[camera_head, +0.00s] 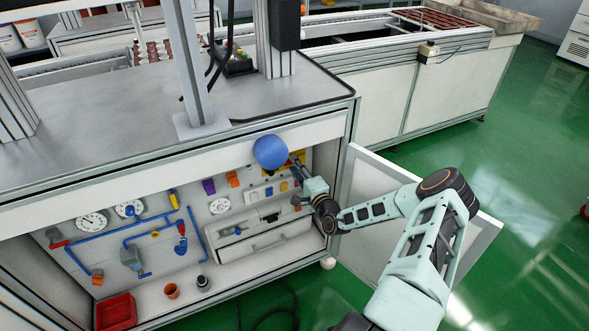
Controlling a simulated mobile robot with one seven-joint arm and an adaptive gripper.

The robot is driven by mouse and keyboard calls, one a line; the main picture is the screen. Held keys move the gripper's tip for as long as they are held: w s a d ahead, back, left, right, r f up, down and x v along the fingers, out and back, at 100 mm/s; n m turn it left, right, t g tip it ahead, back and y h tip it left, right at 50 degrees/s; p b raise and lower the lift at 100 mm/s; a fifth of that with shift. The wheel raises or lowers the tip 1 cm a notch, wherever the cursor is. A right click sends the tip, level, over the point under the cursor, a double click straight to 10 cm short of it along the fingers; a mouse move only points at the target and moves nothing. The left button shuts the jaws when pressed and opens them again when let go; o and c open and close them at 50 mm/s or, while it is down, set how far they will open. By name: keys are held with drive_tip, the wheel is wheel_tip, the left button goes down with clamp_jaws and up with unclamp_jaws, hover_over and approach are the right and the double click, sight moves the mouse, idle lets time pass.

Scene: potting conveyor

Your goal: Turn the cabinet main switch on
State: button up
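The open cabinet (228,247) under the grey worktop has a white back panel with gauges, blue pipes and coloured switches. A yellow plate (299,156) with a little red shows at the panel's upper right and looks like the main switch. My arm reaches in from the right, past the open door. My gripper (294,161) is at this yellow plate, its dark fingers in front of it. Contact and finger opening are too small to make out. The switch's handle and its position are mostly hidden by the gripper.
A blue ball (270,151) shows just left of the gripper at the cabinet's top edge. The open white door (372,180) stands right, behind my arm. A red bin (116,312) and small pots (172,291) sit on the cabinet floor.

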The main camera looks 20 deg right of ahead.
drive_tip(key=shift+w, duration=0.35)
drive_tip(key=shift+c, duration=0.6)
clamp_jaws()
drive_tip(key=shift+r+m+p, duration=0.1)
drive_tip(key=shift+m+p, duration=0.2)
drive_tip(key=shift+p, duration=0.1)
drive_tip(key=m+p, duration=0.6)
drive_tip(key=m, duration=1.1)
drive_tip(key=shift+m, duration=0.3)
